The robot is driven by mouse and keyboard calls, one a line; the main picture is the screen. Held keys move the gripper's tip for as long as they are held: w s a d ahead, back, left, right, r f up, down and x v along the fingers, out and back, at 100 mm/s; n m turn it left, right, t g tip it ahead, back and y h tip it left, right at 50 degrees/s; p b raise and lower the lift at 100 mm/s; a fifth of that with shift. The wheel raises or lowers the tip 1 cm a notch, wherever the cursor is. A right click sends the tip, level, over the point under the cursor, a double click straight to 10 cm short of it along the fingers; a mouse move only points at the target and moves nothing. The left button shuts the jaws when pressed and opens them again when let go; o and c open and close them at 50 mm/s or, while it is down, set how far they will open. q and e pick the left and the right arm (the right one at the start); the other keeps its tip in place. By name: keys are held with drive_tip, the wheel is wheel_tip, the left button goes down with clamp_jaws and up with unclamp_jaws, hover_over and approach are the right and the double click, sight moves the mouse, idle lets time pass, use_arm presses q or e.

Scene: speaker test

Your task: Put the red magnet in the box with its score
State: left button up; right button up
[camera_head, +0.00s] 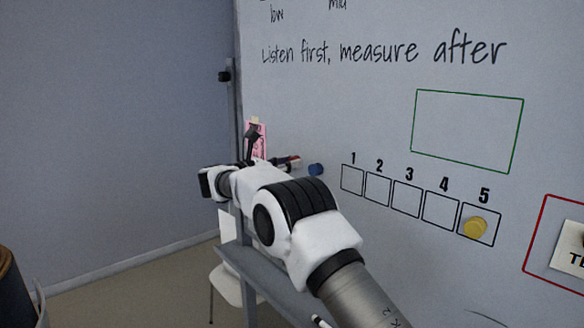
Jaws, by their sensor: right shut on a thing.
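The red magnet (294,158) shows as a small red patch at the tip of my right gripper (287,162), left of the blue magnet. My right gripper is shut on it, small in the picture and partly hidden behind my own arm. I cannot tell whether the magnet touches the whiteboard. The score boxes are a row of black squares under the numbers 1 (352,180), 2 (377,189), 3 (406,199), 4 (441,210) and 5 (490,236). Boxes 1 to 4 are empty. A yellow magnet (474,228) sits in box 5. My left gripper is out of view.
A blue magnet (316,169) is on the whiteboard (350,110), left of box 1. A pink note (260,141) shows behind my arm. A green frame (465,94) above the boxes is empty. A red frame (527,250) with a label is at right. A grey ledge (262,277) lies below.

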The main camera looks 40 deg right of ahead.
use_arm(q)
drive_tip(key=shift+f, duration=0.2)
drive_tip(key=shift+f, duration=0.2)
use_arm(e)
drive_tip(key=shift+a+f, duration=0.15)
drive_tip(key=shift+a, duration=0.05)
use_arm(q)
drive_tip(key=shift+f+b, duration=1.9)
use_arm(e)
drive_tip(key=a, duration=0.6)
drive_tip(key=shift+s+a, duration=0.3)
